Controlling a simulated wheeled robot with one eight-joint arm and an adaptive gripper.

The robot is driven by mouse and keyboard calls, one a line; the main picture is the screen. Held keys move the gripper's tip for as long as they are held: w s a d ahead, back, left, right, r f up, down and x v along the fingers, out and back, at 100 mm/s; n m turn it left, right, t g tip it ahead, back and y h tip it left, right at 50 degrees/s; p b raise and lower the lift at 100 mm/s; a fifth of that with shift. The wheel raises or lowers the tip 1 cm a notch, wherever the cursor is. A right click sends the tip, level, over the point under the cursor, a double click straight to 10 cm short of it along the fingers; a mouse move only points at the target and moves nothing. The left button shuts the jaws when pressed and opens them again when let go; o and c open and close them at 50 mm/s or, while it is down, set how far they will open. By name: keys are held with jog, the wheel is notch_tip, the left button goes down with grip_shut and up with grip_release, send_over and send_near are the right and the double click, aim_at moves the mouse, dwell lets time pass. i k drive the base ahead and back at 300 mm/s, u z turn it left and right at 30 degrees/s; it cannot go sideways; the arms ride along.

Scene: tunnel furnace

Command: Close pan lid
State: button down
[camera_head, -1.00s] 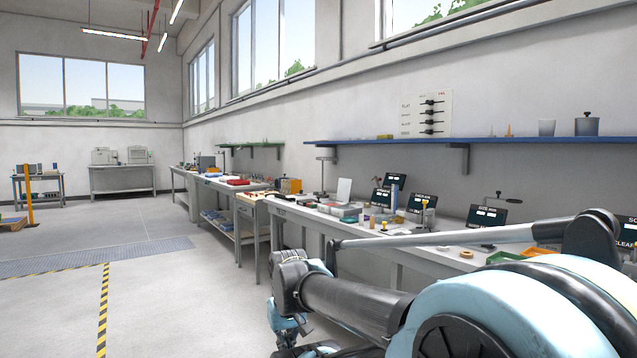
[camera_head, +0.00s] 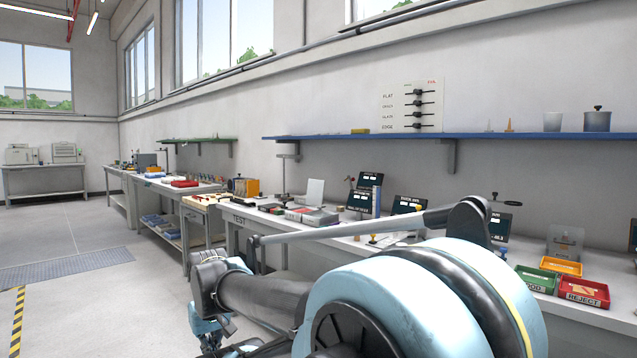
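No pan with a lid can be made out for certain. A grey-blue pot (camera_head: 597,121) with a dark knobbed top stands upright on the blue wall shelf at the right, and its top looks closed. I cannot tell whether it is the pan. My arm fills the lower middle of the head view and stretches left and down in front of the bench. My gripper is not visible; the far end of the arm runs toward the bottom edge.
The long test bench (camera_head: 240,221) runs along the wall with dark display screens, a green tray (camera_head: 536,280) and a red reject tray (camera_head: 584,292). A pale cup (camera_head: 552,122) stands on the blue shelf (camera_head: 360,136). The floor at the left is open.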

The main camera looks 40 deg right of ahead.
aim_at(316, 188)
jog(key=z, duration=0.4)
jog(key=i, duration=1.05)
jog(key=z, duration=0.8)
jog(key=i, duration=0.45)
jog(key=z, duration=0.2)
